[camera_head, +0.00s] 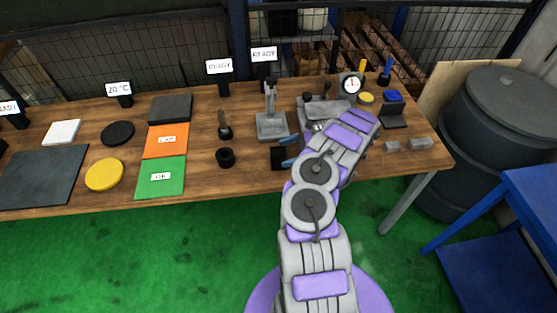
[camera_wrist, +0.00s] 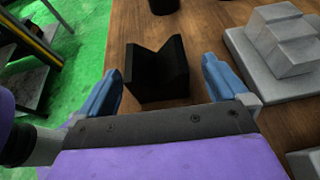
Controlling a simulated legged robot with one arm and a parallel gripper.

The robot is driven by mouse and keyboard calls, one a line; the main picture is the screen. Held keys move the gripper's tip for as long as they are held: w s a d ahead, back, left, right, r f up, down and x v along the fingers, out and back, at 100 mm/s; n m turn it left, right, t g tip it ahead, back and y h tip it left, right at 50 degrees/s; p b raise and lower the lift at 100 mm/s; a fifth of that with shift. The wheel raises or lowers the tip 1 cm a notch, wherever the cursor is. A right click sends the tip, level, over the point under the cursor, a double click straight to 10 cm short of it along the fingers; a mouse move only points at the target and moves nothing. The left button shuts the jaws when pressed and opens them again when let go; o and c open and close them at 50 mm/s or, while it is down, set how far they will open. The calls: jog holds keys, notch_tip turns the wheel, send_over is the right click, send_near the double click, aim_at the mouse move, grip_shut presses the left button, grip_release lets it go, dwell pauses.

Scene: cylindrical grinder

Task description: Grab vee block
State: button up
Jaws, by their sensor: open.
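The vee block is a black block with a V-shaped notch (camera_wrist: 155,75). In the wrist view it stands on the wooden table between and just ahead of the two blue fingers of my gripper (camera_wrist: 160,85). The fingers are apart, one to each side, with nothing held. In the head view the vee block (camera_head: 277,158) shows as a small dark shape near the table's front edge, partly covered by the blue fingers of my gripper (camera_head: 288,150). My arm hides part of the table to the right.
A grey stepped metal fixture (camera_wrist: 285,45) stands close right of my gripper. A small black cylinder (camera_head: 225,157) stands left of the block. Green (camera_head: 162,176) and orange (camera_head: 166,141) mats lie farther left. Small grey blocks (camera_head: 420,143) lie at the right end.

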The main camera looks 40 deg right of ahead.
aim_at(274, 157)
jog(key=x, duration=0.2)
jog(key=b+x, duration=0.1)
jog(key=x, duration=0.3)
jog(key=shift+s+f+b, duration=0.1)
jog(key=shift+s+b, duration=0.2)
jog(key=shift+d, duration=0.1)
jog(key=shift+c, duration=1.1)
jog(key=shift+w, duration=0.1)
grip_shut()
